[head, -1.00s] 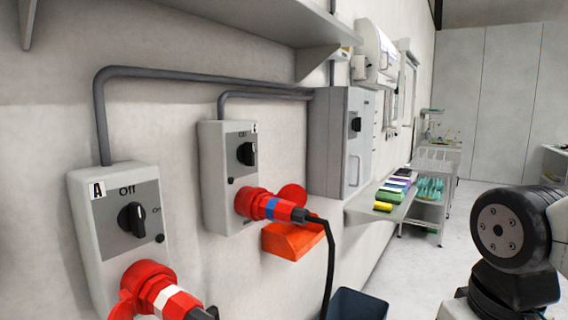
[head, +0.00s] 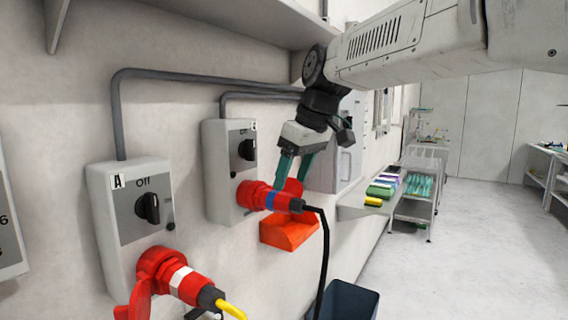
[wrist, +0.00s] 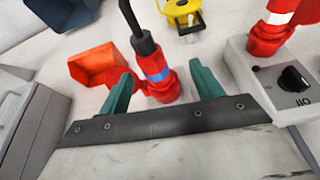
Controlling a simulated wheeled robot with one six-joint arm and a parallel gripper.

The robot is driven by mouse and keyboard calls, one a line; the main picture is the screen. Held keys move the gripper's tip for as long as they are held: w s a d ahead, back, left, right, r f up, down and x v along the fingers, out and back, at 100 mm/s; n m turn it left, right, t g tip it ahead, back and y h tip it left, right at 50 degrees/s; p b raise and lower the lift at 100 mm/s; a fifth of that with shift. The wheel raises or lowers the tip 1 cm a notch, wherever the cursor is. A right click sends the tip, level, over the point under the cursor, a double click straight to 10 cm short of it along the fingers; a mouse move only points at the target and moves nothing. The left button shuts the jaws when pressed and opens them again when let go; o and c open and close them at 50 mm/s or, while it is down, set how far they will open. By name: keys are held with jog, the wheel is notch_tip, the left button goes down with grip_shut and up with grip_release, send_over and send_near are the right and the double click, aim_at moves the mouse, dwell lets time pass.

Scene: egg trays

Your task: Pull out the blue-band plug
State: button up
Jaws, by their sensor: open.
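The red blue-band plug (head: 283,203) sits in the red socket under the rear switch box (head: 218,178), and its black cable hangs down. In the wrist view the blue-band plug (wrist: 155,70) shows between the two green fingers. My gripper (head: 291,178) is open, its fingers pointing down at the plug from above. In the wrist view the gripper (wrist: 160,73) holds nothing. I cannot tell whether a finger touches the plug. The rear box's black knob (head: 247,150) is visible; its setting is too small to read.
A white-band plug (head: 188,285) with a yellow cable is in the nearer box A (head: 108,205), marked Off. An orange-red bin (head: 285,235) is on the wall just below the blue-band plug. A dark bin (head: 350,300) stands on the floor; the floor at right is clear.

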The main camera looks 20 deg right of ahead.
aim_at(293, 198)
jog(key=w, duration=0.1)
jog(key=w+r, duration=0.1)
jog(key=w, duration=0.1)
jog(key=shift+w+n, duration=0.1)
jog(key=shift+n, duration=0.3)
jog(key=shift+w+a+f, duration=0.15)
jog(key=shift+w+f, duration=0.05)
jog(key=x, duration=0.7)
jog(key=shift+a, duration=0.1)
jog(key=c, duration=1.3)
jog(key=shift+o, duration=0.2)
jog(key=shift+r, duration=0.1)
jog(key=shift+s, duration=0.15)
jog(key=shift+s+d, duration=0.75)
jog(key=shift+s, duration=0.15)
jog(key=shift+s+d, duration=0.7)
jog(key=shift+s, duration=0.2)
